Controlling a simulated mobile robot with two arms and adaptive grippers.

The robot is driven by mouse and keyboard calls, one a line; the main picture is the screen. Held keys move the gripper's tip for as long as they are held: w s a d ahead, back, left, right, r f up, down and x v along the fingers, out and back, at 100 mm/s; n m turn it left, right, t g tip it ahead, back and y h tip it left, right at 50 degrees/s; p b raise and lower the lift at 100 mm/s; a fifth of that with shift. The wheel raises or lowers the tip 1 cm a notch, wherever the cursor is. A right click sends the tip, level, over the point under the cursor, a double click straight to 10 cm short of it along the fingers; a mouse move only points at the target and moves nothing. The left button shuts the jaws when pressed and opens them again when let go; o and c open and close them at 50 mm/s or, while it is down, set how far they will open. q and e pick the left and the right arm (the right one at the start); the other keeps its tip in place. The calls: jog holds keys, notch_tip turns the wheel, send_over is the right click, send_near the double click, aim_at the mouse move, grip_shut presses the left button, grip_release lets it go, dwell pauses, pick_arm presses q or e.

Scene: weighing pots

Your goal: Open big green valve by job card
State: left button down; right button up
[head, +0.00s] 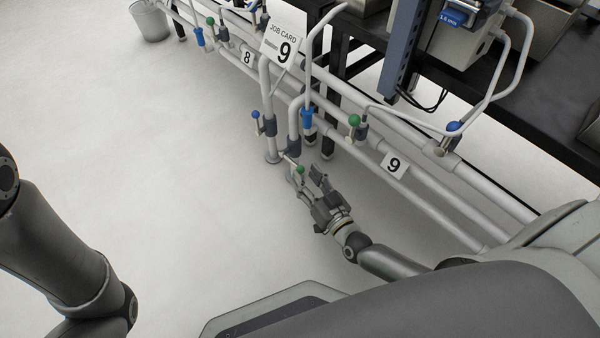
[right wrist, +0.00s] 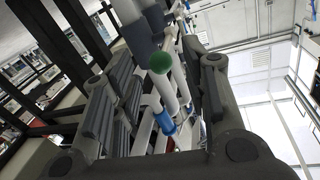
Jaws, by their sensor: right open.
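The job card (head: 284,35) reads "JOB CARD" and "9". A green-knobbed valve (head: 300,170) sits low on the pipes, just beyond my right gripper (head: 309,187). A second green-knobbed valve (head: 354,121) stands higher on the pipe to the right and looks somewhat larger. My right gripper is open and empty. In the right wrist view a green ball knob (right wrist: 160,63) shows between the open fingers; I cannot tell any contact. My left arm shows at the left edge, but its gripper is out of the frame.
Blue-knobbed valves stand near the green ones: one on the left (head: 256,115), one on the right pipe (head: 453,127). A "9" plate (head: 395,165) hangs on the lower pipes and an "8" plate (head: 247,57) farther off. A grey bucket (head: 150,20) stands far back. The left floor is clear.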

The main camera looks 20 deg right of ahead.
aim_at(300, 169)
jog(key=shift+w+a+b, duration=0.15)
jog(key=shift+w+b, duration=0.15)
jog(key=shift+w, duration=0.65)
jog(key=shift+w+a+b, duration=0.1)
jog(key=shift+w+b, duration=0.15)
jog(key=shift+w, duration=0.65)
grip_shut()
